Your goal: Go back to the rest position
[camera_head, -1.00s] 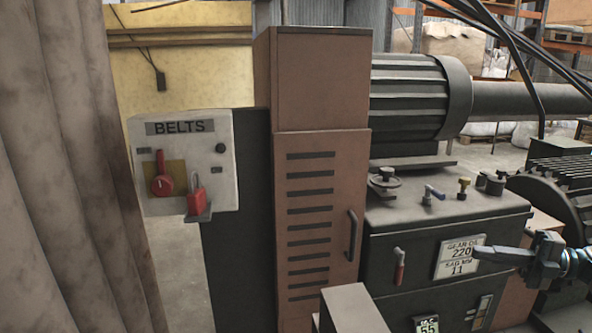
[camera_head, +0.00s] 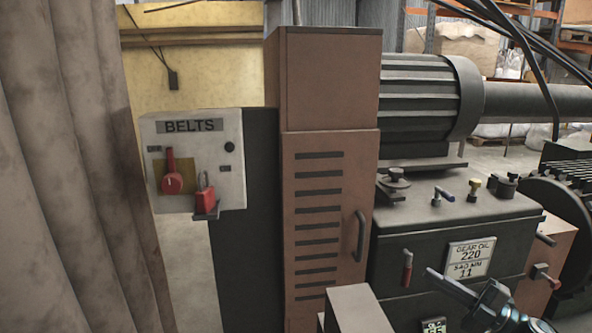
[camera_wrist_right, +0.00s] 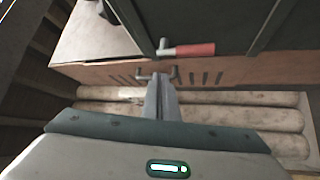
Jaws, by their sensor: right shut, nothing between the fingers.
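My right gripper (camera_head: 440,283) shows at the lower right of the head view, in front of the dark gear-oil box (camera_head: 450,232). Its fingers are together with nothing between them. In the right wrist view the closed fingers (camera_wrist_right: 161,100) point away from the camera, towards a brown panel with dark slots (camera_wrist_right: 120,72). A red-handled lever (camera_wrist_right: 187,49) is above the fingertips there. I cannot tell from this view whether the fingers touch anything. My left gripper is not in view.
A BELTS switch box (camera_head: 192,165) with a red knob and red padlock is at left, beside a grey curtain (camera_head: 60,150). A brown cabinet (camera_head: 325,180) stands in the middle. Several pale rolls (camera_wrist_right: 250,115) lie below the panel in the wrist view.

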